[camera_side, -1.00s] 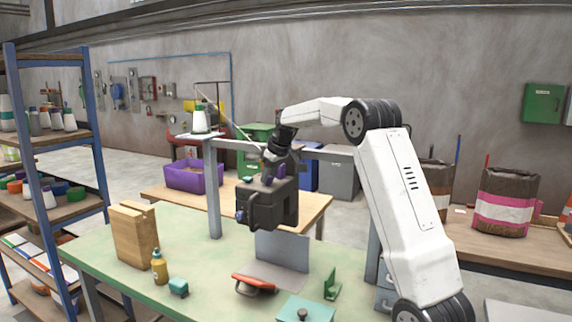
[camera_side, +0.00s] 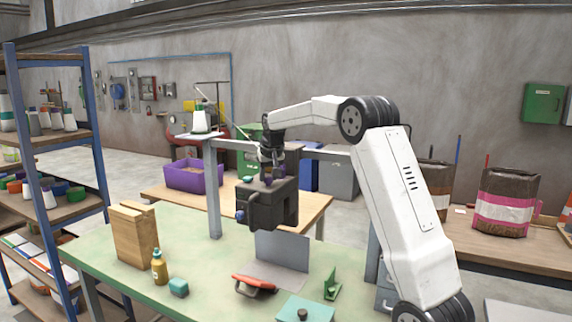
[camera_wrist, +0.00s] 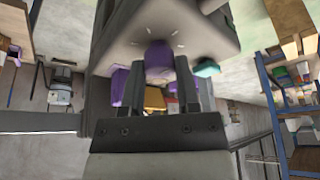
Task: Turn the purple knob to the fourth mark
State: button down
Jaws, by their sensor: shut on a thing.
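The purple knob (camera_wrist: 158,55) sits on the grey face of the dark bagger head (camera_wrist: 190,22) in the wrist view, with several short white marks fanned around it. My gripper (camera_wrist: 160,65) has one finger on each side of the knob and is shut on it. I cannot make out which mark the knob points to. In the side view my gripper (camera_side: 270,158) reaches down to the top of the black bagger head (camera_side: 272,208), where small purple parts show; the fingers and knob are partly hidden there.
The head stands above a green table (camera_side: 205,255) with a wooden block (camera_side: 133,235), a yellow bottle (camera_side: 159,266) and a red-handled tool (camera_side: 255,284). A grey post (camera_side: 213,190) with a white spool (camera_side: 201,118) stands left of the head. A purple bin (camera_side: 190,176) is behind.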

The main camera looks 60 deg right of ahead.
aim_at(271, 189)
dwell(0.4)
jog(key=shift+c, duration=1.6)
grip_release()
jog(key=shift+r, duration=0.1)
jog(key=v, duration=0.7)
jog(key=shift+r, duration=0.35)
jog(key=shift+a, duration=0.1)
jog(key=s+a+f+n+y, duration=0.1)
jog(key=a+f+n, duration=0.1)
jog(key=a+f, duration=0.6)
jog(key=s+a+f+n+y, duration=0.1)
jog(key=a+f+n, duration=0.1)
jog(key=a+f, duration=0.6)
jog(key=s+a+f+n, duration=0.2)
jog(key=s+a+f, duration=0.3)
jog(key=s+a, duration=0.2)
jog(key=s+a+f+n+y, duration=0.1)
jog(key=s+a+f+n, duration=0.1)
jog(key=s+a+f, duration=0.2)
jog(key=s+a, duration=0.3)
jog(key=a, duration=0.2)
jog(key=shift+s+f+n+g, duration=0.35)
jog(key=shift+f+n+g, duration=0.05)
